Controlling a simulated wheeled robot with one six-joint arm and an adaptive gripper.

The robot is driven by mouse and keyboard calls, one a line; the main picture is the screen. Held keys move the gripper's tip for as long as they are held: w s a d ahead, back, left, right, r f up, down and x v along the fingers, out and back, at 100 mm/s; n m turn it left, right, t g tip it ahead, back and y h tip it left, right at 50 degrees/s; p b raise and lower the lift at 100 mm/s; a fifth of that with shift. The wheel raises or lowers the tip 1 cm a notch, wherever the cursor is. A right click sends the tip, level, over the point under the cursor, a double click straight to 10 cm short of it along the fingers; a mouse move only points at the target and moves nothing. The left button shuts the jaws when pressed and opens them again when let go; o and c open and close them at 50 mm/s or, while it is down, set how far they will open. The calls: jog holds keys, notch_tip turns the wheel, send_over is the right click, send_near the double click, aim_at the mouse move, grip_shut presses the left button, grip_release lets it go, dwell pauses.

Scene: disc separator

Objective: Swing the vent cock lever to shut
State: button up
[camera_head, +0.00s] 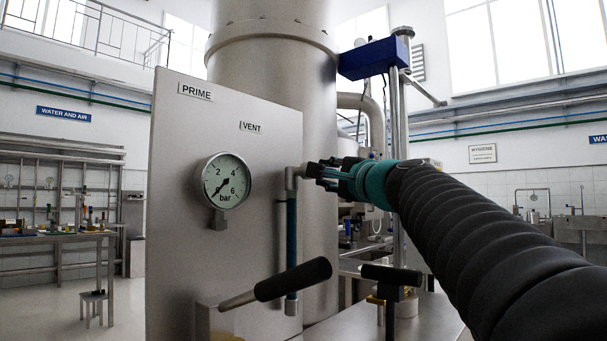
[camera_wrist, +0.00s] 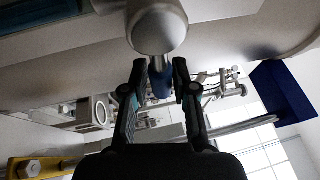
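The vent cock shows in the head view as a metal elbow (camera_head: 292,176) at the right edge of the steel panel, below the VENT label (camera_head: 250,127). In the wrist view, a round metal knob (camera_wrist: 158,28) with a short stem leads to a blue grip (camera_wrist: 160,84), which looks like the lever. My gripper (camera_head: 318,173) is beside the elbow. In the wrist view, its fingers (camera_wrist: 161,78) stand on either side of the blue grip, close to it. I cannot tell whether they touch it. In the head view, my gripper hides the blue grip.
A pressure gauge (camera_head: 227,181) sits on the panel. A black-handled lever (camera_head: 292,279) sticks out low in front of it. A blue-green tube (camera_head: 291,240) runs down under the elbow. A blue box (camera_head: 374,58) on a post is above my arm.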

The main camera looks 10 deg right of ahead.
jog(key=shift+o, duration=0.6)
jog(key=shift+s+d, duration=0.1)
jog(key=shift+s, duration=0.1)
jog(key=v, duration=1.1)
jog(key=shift+s, duration=0.35)
jog(key=shift+f, duration=0.1)
